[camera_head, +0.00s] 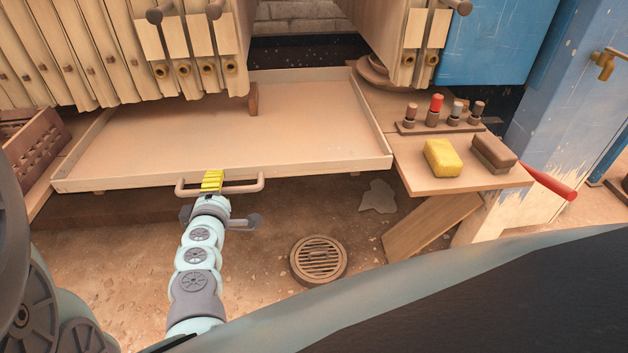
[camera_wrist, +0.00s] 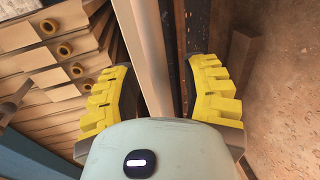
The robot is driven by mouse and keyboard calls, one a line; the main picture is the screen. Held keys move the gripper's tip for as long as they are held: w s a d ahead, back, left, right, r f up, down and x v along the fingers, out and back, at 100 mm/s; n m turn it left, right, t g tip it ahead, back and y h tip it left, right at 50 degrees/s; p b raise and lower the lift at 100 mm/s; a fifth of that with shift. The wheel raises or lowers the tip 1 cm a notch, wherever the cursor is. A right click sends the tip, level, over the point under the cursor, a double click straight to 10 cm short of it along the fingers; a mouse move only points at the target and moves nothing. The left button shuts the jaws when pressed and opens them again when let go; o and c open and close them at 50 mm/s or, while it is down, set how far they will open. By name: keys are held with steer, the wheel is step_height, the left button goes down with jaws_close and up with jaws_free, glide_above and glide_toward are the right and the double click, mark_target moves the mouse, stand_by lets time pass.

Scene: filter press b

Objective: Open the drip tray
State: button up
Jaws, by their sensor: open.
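The drip tray (camera_head: 320,118) is a wide, shallow beige tray with a low rim, lying under the wooden press plates. A bar handle (camera_head: 245,188) is fixed on its front wall. My gripper (camera_head: 212,178), with yellow fingers, is at the left part of this handle. In the wrist view, my gripper (camera_wrist: 162,88) has its fingers spread wide apart. A pale beige bar or wall (camera_wrist: 146,55) runs between them, and I cannot tell there whether it is the handle or the tray's front wall. Whether the fingers touch the handle is not clear.
A side shelf (camera_head: 420,181) at the right holds a yellow sponge (camera_head: 443,157), a brown block (camera_head: 494,153) and a rack of small bottles (camera_head: 437,118). A slatted crate (camera_head: 28,148) stands at the left. The floor before the tray has a flat round drain (camera_head: 318,260).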

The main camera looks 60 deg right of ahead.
steer(key=shift+s, duration=0.15)
jaws_close()
steer(key=shift+a, duration=0.15)
stand_by(0.4)
